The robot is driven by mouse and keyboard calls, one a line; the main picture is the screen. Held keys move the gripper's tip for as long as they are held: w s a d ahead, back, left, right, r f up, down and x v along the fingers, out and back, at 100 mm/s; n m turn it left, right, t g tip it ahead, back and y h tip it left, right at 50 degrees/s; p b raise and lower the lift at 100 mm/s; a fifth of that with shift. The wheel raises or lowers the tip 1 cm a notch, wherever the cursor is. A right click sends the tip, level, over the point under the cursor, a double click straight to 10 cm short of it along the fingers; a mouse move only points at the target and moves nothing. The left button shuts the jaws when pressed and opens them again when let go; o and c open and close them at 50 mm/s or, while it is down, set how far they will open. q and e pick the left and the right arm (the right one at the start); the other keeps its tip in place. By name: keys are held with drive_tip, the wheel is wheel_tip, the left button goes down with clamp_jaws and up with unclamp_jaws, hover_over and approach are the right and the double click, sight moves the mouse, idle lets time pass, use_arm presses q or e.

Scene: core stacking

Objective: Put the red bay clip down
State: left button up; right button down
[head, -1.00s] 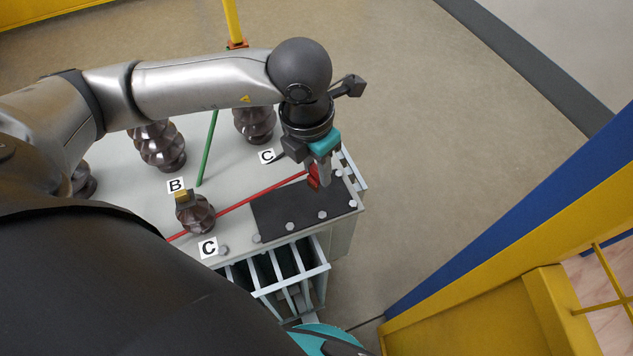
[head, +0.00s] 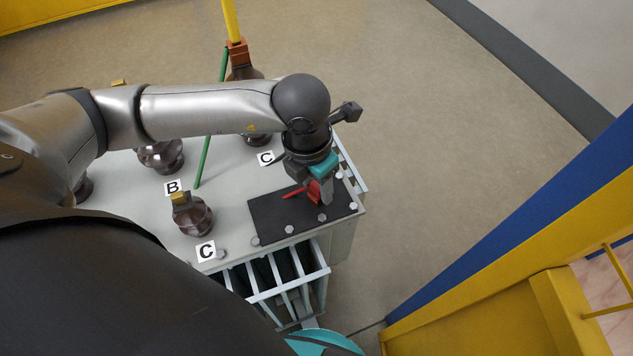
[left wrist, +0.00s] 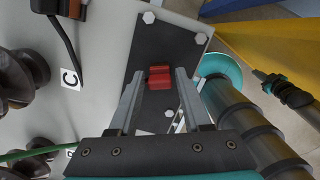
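The red bay clip (head: 314,191) is at the dark plate (head: 270,220) on the right end of the grey equipment top. A short red bar sticks out to its left in the head view. My left gripper (head: 320,193) is right over the plate, with the clip at its fingers. In the left wrist view the red clip (left wrist: 160,77) lies between the two fingertips (left wrist: 160,82), with a narrow gap on each side. The fingers stand apart. I cannot tell whether the clip's underside rests on the plate.
Brown ribbed insulators, one at the front (head: 192,214), stand left of the plate near labels B (head: 173,188) and C (head: 206,251). A green rod (head: 205,155) rises behind. Pale rails (head: 285,285) edge the front. Blue and yellow barriers (head: 520,210) stand right.

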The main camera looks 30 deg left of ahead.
use_arm(q)
drive_tip(key=shift+o, duration=0.9)
drive_tip(key=shift+r, duration=0.1)
use_arm(e)
drive_tip(key=shift+r, duration=0.1)
use_arm(q)
drive_tip(key=shift+r, duration=0.3)
wheel_tip(320, 180, up, 11)
drive_tip(key=s+p, duration=0.1)
drive_tip(key=p, duration=0.1)
drive_tip(key=shift+s+a+r+p, duration=0.2)
drive_tip(key=shift+p, duration=0.2)
use_arm(e)
drive_tip(key=r, duration=0.1)
drive_tip(key=s+a+r, duration=0.1)
drive_tip(key=shift+r, duration=0.3)
drive_tip(key=shift+d, duration=0.15)
